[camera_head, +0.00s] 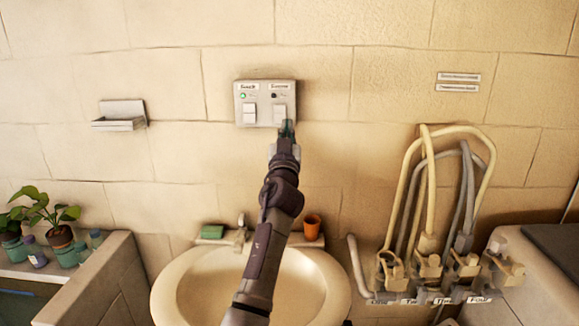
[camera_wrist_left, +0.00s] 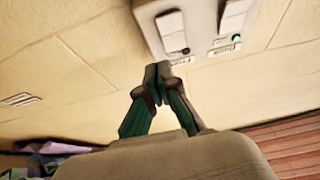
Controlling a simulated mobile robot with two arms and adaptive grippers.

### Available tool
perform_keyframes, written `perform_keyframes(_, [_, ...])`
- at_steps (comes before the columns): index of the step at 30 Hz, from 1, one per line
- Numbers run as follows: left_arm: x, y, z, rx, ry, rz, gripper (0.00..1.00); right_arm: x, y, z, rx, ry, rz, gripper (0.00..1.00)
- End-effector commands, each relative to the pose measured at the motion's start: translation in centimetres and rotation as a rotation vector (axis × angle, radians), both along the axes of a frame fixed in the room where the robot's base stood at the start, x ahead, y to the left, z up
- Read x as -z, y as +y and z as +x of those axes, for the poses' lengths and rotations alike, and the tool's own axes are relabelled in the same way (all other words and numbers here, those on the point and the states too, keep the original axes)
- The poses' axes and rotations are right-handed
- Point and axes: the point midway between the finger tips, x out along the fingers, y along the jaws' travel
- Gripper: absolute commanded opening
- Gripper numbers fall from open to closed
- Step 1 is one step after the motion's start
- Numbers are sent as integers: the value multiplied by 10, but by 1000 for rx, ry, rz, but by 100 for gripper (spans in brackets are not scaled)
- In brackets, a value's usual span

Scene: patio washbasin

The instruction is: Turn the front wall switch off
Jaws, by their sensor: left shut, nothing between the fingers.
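A grey switch panel (camera_head: 265,88) is on the wall above the basin. It has two white rocker switches side by side: the left switch (camera_head: 249,113) with a lit green indicator above it, and the right switch (camera_head: 280,112) with a dark indicator. In the left wrist view the shut fingertips (camera_wrist_left: 160,72) are close to the panel (camera_wrist_left: 203,20), beside the dark-indicator switch (camera_wrist_left: 171,25); contact is unclear.
Below are a washbasin (camera_head: 176,285), an orange cup (camera_head: 312,225) and a green sponge (camera_head: 212,232). A soap shelf (camera_head: 120,116) is on the wall at left. Hoses (camera_head: 426,190) hang at right. Potted plants (camera_head: 60,236) stand on a ledge at left. The wall around the panel is clear.

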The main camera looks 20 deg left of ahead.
Motion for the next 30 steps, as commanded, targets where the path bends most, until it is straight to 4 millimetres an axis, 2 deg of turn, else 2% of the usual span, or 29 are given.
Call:
perform_keyframes(1, [10, -2, -6, 1, 3, -1, 0, 5, -7, -5, -2, 7, -9, 40])
perform_keyframes(6, [29, -7, -25, 0, 4, -2, 0, 14, -19, -11, -4, 16, -24, 40])
perform_keyframes(14, [57, -16, -56, 2, 3, -2, 0, 27, -4, 12, 1, -17, -6, 40])
perform_keyframes(20, [63, -19, -66, 0, 2, -1, 0, 30, 0, 8, 3, -10, 0, 40])
perform_keyframes(24, [63, -19, -67, 0, 2, -1, 0, 30, -1, 0, 2, 1, -1, 40])
perform_keyframes(30, [63, -19, -67, 0, 2, -1, 0, 31, -5, -2, 0, 4, -6, 40])
